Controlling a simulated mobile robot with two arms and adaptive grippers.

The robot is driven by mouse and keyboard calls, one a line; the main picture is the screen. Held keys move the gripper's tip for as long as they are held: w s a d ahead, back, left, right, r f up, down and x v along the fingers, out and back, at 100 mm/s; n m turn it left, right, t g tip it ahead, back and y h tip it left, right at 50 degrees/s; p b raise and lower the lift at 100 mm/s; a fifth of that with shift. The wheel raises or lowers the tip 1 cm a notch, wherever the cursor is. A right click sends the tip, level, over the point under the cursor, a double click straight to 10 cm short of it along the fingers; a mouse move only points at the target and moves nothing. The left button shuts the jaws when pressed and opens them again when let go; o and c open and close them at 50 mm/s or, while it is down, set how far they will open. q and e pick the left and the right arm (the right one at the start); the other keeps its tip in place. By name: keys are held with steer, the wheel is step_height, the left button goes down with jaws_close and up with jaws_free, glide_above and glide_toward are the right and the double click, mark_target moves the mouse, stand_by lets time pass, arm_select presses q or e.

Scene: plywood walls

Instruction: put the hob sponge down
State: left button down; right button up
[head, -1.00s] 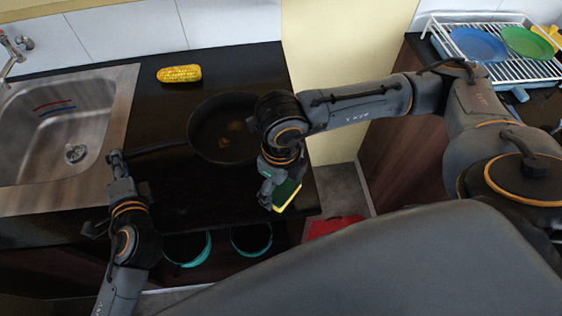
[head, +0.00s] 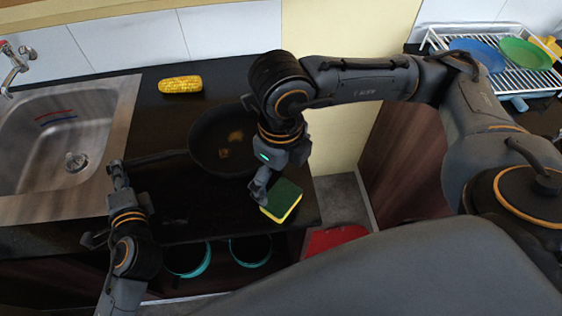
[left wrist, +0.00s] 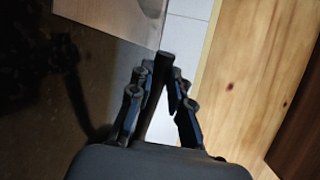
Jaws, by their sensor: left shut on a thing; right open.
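The sponge (head: 282,200), green on top with a yellow side, lies at the front right corner of the dark counter, by the hob. My right gripper (head: 262,190) is open at the sponge's left side; whether a finger still touches it I cannot tell. My left gripper (head: 117,168) is shut on the handle of the black frying pan (head: 205,145). In the left wrist view the dark pan handle (left wrist: 160,100) runs between the fingers of my left gripper (left wrist: 160,95). The pan holds some brown bits.
A corn cob (head: 180,85) lies behind the pan. A steel sink (head: 45,135) is at the left. Teal-rimmed pots (head: 250,250) stand below the counter, and a red item (head: 335,238) lies at the lower right. A dish rack (head: 490,70) is at the far right.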

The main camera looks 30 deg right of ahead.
steer(key=shift+r, duration=1.85)
steer(key=shift+r, duration=3)
steer(key=shift+f, duration=0.1)
glide_above(279, 196)
step_height(279, 196, down, 12)
steer(key=shift+a+r, duration=0.15)
steer(key=shift+r, duration=0.05)
steer(key=shift+d+f, duration=0.15)
steer(key=shift+f, duration=1.4)
steer(key=shift+d+f, duration=0.1)
steer(key=shift+f, duration=1.45)
steer(key=shift+c, duration=0.4)
steer(key=c, duration=0.6)
